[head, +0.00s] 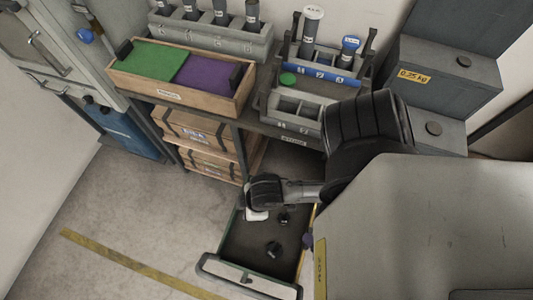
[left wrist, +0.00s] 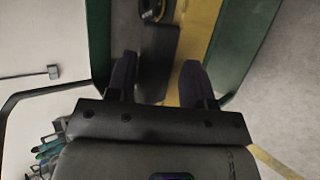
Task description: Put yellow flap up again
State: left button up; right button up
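My left gripper (head: 262,192) is over the open drawer (head: 248,278) at the lower middle of the head view. In the left wrist view its two dark fingers (left wrist: 159,78) stand apart. A dark grey piece (left wrist: 158,62) and part of a yellow surface (left wrist: 200,25) show between the fingers, with green walls on both sides. I cannot tell whether the fingers touch either one. In the head view only a thin yellow strip shows along the drawer's right edge; I cannot tell whether this is the yellow flap. My right gripper is not in view.
Black knobs (head: 273,249) sit in the drawer. A wooden box (head: 160,95) with green and purple panels stands on the bench. A grey rack (head: 300,105) is beside it. Grey weights stand at the right. A large grey surface fills the lower right. Floor is clear at left.

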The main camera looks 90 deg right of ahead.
pick_arm(q)
jog(key=shift+w+r, duration=0.2)
jog(key=shift+r, duration=0.1)
jog(key=p+v, duration=0.4)
jog(key=v, duration=1)
jog(key=shift+f, duration=0.2)
jog(key=shift+s, duration=0.1)
